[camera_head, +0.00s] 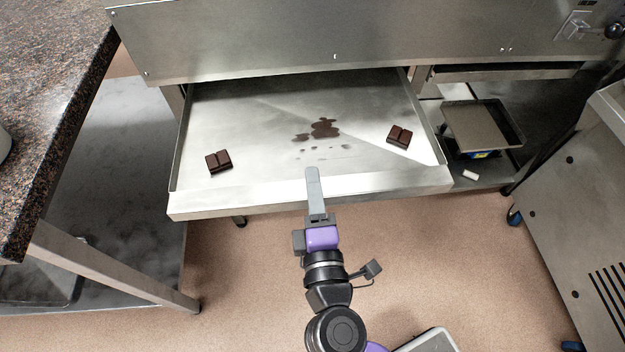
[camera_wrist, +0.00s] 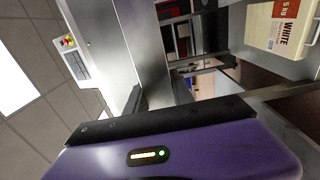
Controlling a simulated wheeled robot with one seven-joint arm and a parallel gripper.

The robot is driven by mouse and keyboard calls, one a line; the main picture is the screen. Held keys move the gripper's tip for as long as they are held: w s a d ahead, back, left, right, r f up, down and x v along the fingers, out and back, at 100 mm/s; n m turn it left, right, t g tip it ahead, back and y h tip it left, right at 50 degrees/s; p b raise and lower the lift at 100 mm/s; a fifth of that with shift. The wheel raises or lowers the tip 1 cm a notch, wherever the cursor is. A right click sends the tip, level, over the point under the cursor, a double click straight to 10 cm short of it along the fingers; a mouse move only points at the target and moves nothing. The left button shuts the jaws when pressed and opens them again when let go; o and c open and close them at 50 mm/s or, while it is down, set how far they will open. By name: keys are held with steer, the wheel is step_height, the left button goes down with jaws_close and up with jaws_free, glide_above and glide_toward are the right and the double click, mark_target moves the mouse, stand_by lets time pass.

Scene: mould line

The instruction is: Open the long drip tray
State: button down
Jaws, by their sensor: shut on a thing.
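The long drip tray (camera_head: 240,203) is a wide, shallow metal tray, drawn well out from under the steel machine front in the head view. Two pieces of dark chocolate (camera_head: 218,162) (camera_head: 399,135) and a brown smear (camera_head: 322,129) lie on its floor. My gripper (camera_head: 313,178) is at the middle of the tray's front wall, shut on it, with a grey finger showing above the rim. The exact contact is hidden by the finger. The wrist view shows my purple housing, but the fingertips and the grip are not clear there.
A granite-topped counter (camera_head: 62,75) stands at the left, with a metal shelf below. A steel cabinet (camera_head: 575,215) stands at the right. A smaller tray (camera_head: 478,128) is on a low shelf to the right. Brown floor in front of the tray is open.

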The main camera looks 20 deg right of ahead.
steer(key=shift+f, duration=0.1)
steer(key=c, duration=1.1)
jaws_free()
steer(key=shift+s, duration=0.1)
steer(key=v, duration=0.7)
steer(key=shift+s+a, duration=0.1)
steer(key=shift+s, duration=0.15)
